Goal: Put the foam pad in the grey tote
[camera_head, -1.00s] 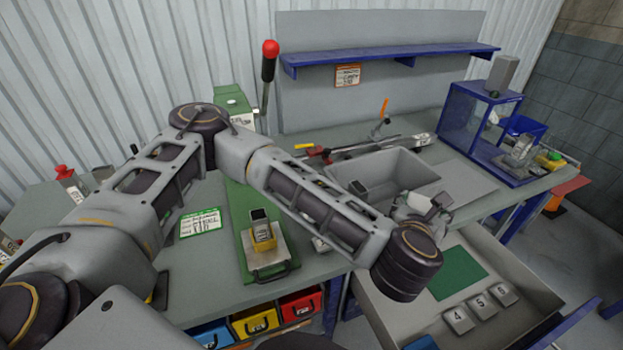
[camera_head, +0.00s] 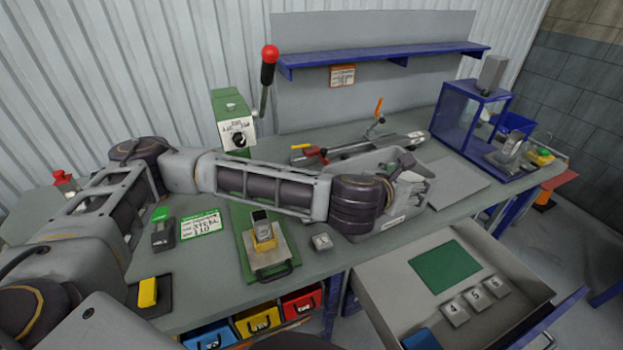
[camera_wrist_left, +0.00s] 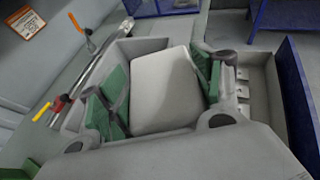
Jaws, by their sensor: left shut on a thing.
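The foam pad (camera_wrist_left: 165,90) is a light grey block between the green-padded fingers of my left gripper (camera_head: 404,176) in the left wrist view. The gripper is shut on it. The grey tote (camera_head: 372,230) stands on the bench in the head view, with my left wrist and gripper over it, hiding much of its opening. Its walls also show around the pad in the wrist view (camera_wrist_left: 135,46). I cannot tell how far the pad is below the rim. My right gripper is not in view.
An open drawer (camera_head: 500,328) with a green mat (camera_head: 447,270) and numbered blocks is at the front right. A green press (camera_head: 234,120) with a red-knobbed lever stands behind my arm. A blue-framed case (camera_head: 467,118) is at the right. A flat grey board (camera_head: 458,183) lies beside the tote.

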